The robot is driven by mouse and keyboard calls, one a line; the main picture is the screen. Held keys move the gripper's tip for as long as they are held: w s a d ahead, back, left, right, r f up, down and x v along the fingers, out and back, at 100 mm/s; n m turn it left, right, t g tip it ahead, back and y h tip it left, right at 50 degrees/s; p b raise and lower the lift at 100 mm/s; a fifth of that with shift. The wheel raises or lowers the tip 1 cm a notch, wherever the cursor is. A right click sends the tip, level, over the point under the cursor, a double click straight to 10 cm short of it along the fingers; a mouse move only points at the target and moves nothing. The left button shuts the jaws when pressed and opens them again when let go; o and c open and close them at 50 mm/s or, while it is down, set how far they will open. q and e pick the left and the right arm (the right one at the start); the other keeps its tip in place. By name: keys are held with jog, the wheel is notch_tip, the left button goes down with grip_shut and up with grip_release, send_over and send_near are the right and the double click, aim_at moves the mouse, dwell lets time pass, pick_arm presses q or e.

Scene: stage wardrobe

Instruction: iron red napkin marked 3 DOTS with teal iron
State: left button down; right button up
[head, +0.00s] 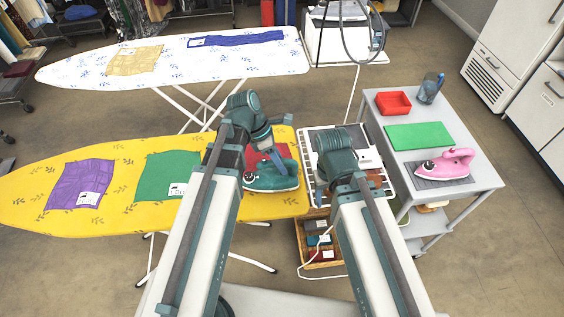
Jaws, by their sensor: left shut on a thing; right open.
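The teal iron (272,176) is on the right part of the yellow ironing board (125,180), over the red napkin (253,158). Only part of the napkin shows; its mark is hidden by the iron and my arm. Whether the soleplate presses on the cloth cannot be told. My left gripper (267,143) is shut on the iron's handle from above. My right gripper (338,158) is open and apart from the iron, over the white wire rack at the board's right end; its fingers are mostly hidden behind my own arm.
A purple napkin (80,184) and a green napkin (165,176) lie left on the yellow board. A white-blue board (180,60) stands behind; a wooden crate (301,240) sits below.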

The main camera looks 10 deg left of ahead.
aim_at(260, 163)
pick_arm(q)
jog(key=shift+s+a, duration=0.2)
jog(key=shift+a, duration=0.45)
jog(key=shift+s+a, duration=0.15)
jog(key=shift+a, duration=0.45)
jog(key=shift+s+a, duration=0.25)
jog(key=shift+a, duration=0.45)
jog(key=shift+s+a, duration=0.2)
jog(key=shift+a, duration=0.5)
jog(key=shift+a, duration=0.1)
jog(key=shift+s+a, duration=0.2)
jog(key=shift+a, duration=0.5)
jog(key=shift+s+a, duration=0.2)
jog(key=shift+a, duration=0.45)
jog(key=shift+a, duration=0.1)
jog(key=shift+s+a+f, duration=0.1)
jog(key=shift+s+a, duration=0.15)
jog(key=shift+a, duration=0.45)
jog(key=shift+s+a, duration=0.2)
jog(key=shift+a, duration=0.45)
jog(key=shift+w, duration=0.15)
jog(key=shift+w+a, duration=0.2)
jog(key=shift+w, duration=0.4)
jog(key=shift+w+a, duration=0.15)
jog(key=shift+w, duration=0.4)
